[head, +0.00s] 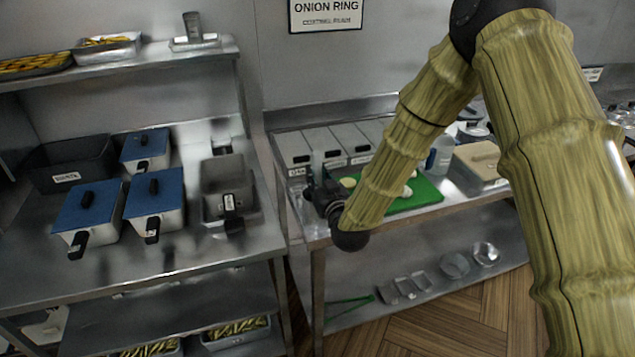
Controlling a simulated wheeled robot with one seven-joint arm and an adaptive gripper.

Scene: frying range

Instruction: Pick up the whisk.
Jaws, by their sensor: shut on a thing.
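My gripper (318,186) is at the left end of the middle steel counter (450,196), in front of the grey lidded bins (323,145). It is small and dark in the head view, and my forearm partly covers it. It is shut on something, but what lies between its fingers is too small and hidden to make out. I cannot pick out the whisk anywhere with certainty.
A green cutting board (425,192) with pale pieces lies right of my gripper. Blue-lidded pans (88,210) and a grey fryer basket (228,185) are on the left counter. Small metal dishes (455,265) sit on the lower shelf.

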